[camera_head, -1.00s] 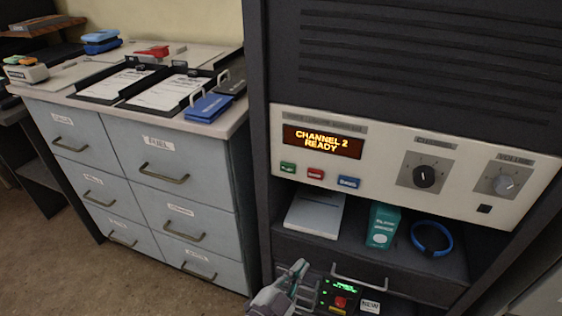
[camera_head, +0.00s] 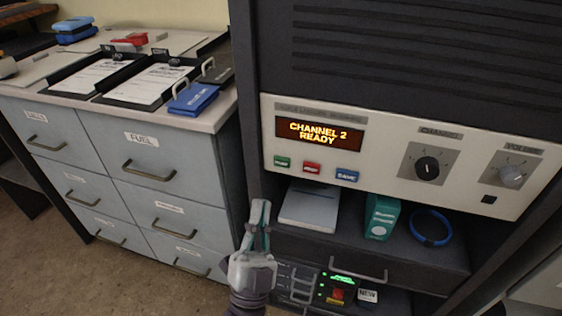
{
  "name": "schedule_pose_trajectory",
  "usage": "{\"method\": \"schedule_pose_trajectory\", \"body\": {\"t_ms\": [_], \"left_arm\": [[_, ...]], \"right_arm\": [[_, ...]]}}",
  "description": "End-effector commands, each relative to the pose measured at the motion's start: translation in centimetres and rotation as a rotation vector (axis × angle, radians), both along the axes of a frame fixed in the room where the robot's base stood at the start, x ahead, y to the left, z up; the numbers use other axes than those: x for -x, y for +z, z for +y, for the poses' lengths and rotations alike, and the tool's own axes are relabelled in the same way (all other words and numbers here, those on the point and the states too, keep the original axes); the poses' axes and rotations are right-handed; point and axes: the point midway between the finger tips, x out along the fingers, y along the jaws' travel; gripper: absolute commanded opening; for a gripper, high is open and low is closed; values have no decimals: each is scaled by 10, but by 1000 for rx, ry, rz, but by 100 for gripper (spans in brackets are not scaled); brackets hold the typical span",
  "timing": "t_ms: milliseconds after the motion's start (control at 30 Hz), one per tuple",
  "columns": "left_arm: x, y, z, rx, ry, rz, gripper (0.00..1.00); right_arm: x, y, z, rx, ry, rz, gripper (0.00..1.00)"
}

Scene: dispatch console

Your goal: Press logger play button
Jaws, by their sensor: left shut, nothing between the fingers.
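The logger is a cream panel (camera_head: 385,180) in a dark cabinet, with an orange display (camera_head: 319,132) reading "CHANNEL 2 READY". Under the display sit a green button (camera_head: 282,162), a red button (camera_head: 312,168) and a blue button (camera_head: 347,175). The green one is leftmost; its label is too small to read surely. My left gripper (camera_head: 260,214) is shut and empty, fingers pointing up. In the picture it is below and left of the green button, apart from it, by the cabinet's left edge. My right gripper is not in view.
A dark channel knob (camera_head: 427,167) and a grey volume knob (camera_head: 511,175) are on the panel. The shelf below holds a white booklet (camera_head: 311,207), a teal box (camera_head: 382,217) and a blue ring (camera_head: 431,227). Grey drawers (camera_head: 150,150) stand left.

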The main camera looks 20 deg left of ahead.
Motion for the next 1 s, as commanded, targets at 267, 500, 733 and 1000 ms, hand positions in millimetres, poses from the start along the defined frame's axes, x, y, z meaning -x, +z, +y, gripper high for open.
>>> {"method": "schedule_pose_trajectory", "body": {"t_ms": [267, 500, 733, 1000], "left_arm": [[-26, -1, -1, 0, 0, -3, 0], [-57, -2, -2, 1, -1, -1, 0], [-80, 0, -3, -1, 0, 1, 0], [-88, 0, -3, 0, -1, 1, 0]], "right_arm": [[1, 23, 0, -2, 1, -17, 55], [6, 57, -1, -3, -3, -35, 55], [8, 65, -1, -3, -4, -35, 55], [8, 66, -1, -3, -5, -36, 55]]}}
